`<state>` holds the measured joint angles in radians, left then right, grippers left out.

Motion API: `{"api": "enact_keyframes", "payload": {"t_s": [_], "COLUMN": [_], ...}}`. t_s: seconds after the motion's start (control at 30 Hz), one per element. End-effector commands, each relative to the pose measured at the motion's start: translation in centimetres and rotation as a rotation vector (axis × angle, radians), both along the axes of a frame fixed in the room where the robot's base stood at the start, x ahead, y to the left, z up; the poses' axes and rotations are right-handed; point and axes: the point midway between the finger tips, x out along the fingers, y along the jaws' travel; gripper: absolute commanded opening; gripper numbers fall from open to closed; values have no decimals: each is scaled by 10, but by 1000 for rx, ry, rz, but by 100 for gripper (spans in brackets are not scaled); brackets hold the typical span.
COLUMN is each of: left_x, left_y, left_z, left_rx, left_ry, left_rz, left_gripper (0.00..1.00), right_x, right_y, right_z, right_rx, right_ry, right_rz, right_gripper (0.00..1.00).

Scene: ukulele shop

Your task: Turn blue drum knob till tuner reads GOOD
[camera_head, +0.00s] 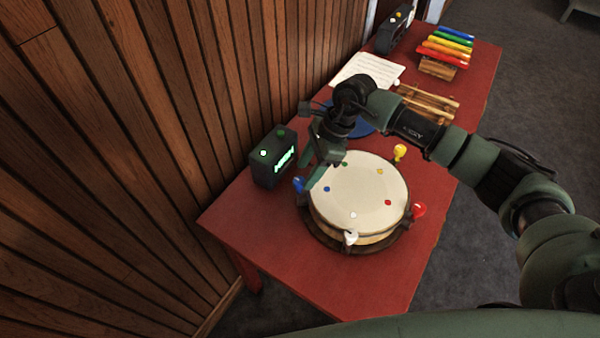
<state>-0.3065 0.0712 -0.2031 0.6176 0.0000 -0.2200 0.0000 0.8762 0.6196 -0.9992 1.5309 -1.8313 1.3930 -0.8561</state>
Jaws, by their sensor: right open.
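The drum (362,196) has a cream head with several coloured dots and stands on the red table. Its blue knob (298,184) sticks out from the left rim, beside the blue dot. The tuner (272,163) is a dark box left of the drum; its screen is lit pale green, but I cannot read the word clearly. My right gripper (312,172) is open, above the drum's left edge with its fingers pointing down close to the blue knob. I cannot tell whether they touch it. My left gripper is not in view.
Yellow (400,151), red (418,210) and white (351,237) knobs ring the drum. Behind it are a blue round object (374,127), paper sheets (365,70), wooden sticks (428,103) and a coloured xylophone (446,48). A wood-panelled wall (150,120) borders the table's left side.

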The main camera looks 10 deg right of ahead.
Motion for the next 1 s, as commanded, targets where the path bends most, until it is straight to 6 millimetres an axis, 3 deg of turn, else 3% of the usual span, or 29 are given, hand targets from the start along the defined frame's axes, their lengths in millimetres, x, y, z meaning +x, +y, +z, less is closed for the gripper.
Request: {"api": "enact_keyframes", "payload": {"t_s": [0.23, 0.57, 0.73, 0.77, 1.0], "left_x": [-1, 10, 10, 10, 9], "left_y": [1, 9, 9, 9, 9], "left_z": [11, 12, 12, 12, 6], "left_rx": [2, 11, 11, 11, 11], "left_ry": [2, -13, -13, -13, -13], "left_rz": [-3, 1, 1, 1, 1], "left_gripper": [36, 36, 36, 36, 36], "right_x": [0, 0, 0, 0, 0], "right_y": [12, 14, 14, 14, 14], "right_z": [-26, -32, -32, -32, -34], "right_rx": [2, 1, 1, 1, 1], "right_ry": [1, -1, -1, -1, -1], "right_rz": [0, 0, 0, 0, 15], "right_gripper": [50, 50, 5, 0, 0]}}
